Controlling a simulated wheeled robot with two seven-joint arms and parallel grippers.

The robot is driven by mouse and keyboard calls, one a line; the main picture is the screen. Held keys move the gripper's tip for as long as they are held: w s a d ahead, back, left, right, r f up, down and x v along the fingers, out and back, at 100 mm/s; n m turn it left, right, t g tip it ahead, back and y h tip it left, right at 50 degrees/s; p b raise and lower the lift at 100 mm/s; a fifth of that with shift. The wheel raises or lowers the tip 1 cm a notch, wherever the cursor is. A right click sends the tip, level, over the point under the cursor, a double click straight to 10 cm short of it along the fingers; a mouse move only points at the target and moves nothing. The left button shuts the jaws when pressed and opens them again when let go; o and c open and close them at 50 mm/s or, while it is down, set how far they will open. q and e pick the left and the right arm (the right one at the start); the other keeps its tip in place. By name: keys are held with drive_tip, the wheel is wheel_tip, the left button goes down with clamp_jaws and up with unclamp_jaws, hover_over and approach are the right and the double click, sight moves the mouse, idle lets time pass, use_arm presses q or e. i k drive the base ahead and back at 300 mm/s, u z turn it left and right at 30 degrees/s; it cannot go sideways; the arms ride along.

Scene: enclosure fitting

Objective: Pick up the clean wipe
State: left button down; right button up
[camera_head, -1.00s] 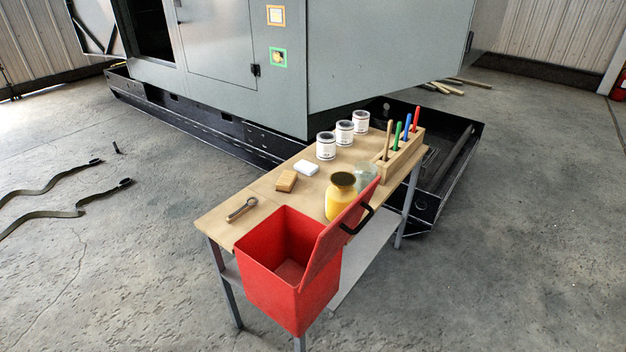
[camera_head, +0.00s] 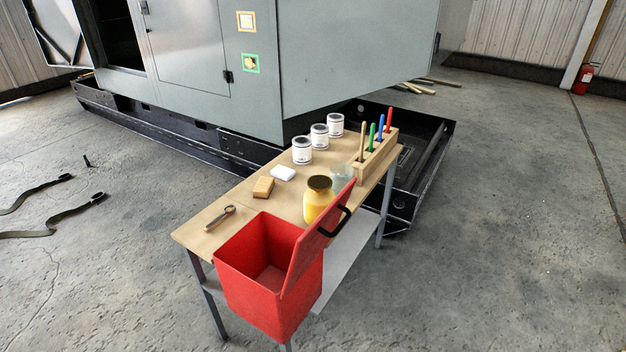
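A folded white wipe (camera_head: 283,173) lies flat on the wooden table (camera_head: 240,196). It sits just behind a tan block (camera_head: 263,187) and in front of the white cans. Nothing covers it. Neither of my grippers shows in the head view.
An open red bin (camera_head: 262,300) with a raised lid is at the table's near edge.

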sight(284, 173)
drive_tip(key=u, duration=1.85)
drive_tip(key=i, duration=2.15)
drive_tip(key=z, duration=3.8)
